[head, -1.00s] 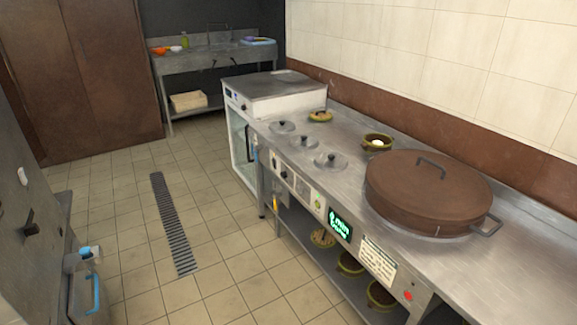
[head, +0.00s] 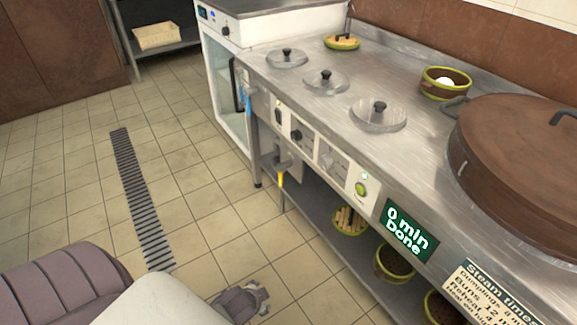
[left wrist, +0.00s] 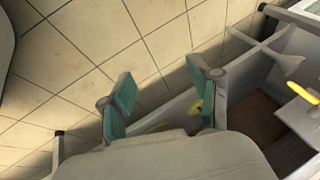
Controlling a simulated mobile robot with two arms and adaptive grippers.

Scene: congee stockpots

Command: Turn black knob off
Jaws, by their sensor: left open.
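A black knob (head: 296,135) sits on the counter's front control panel in the head view, beside a dark switch (head: 278,115) and a dial plate (head: 332,159). Its exact setting is too small to read. My left gripper (head: 243,298) shows at the bottom of the head view, over the floor, apart from the panel and lower in the picture than the knob. In the left wrist view my left gripper (left wrist: 160,90) is open and empty, its teal-padded fingers spread apart. The knob cannot be made out there. My right gripper is not in view.
A green button (head: 361,189) and a lit display (head: 408,230) reading "0 min Done" are farther right. Several bowls stand on the lower shelf. A yellow-handled valve (head: 281,178) hangs below the panel; its yellow handle (left wrist: 303,92) appears in the wrist view. Tiled floor (head: 215,215) is clear.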

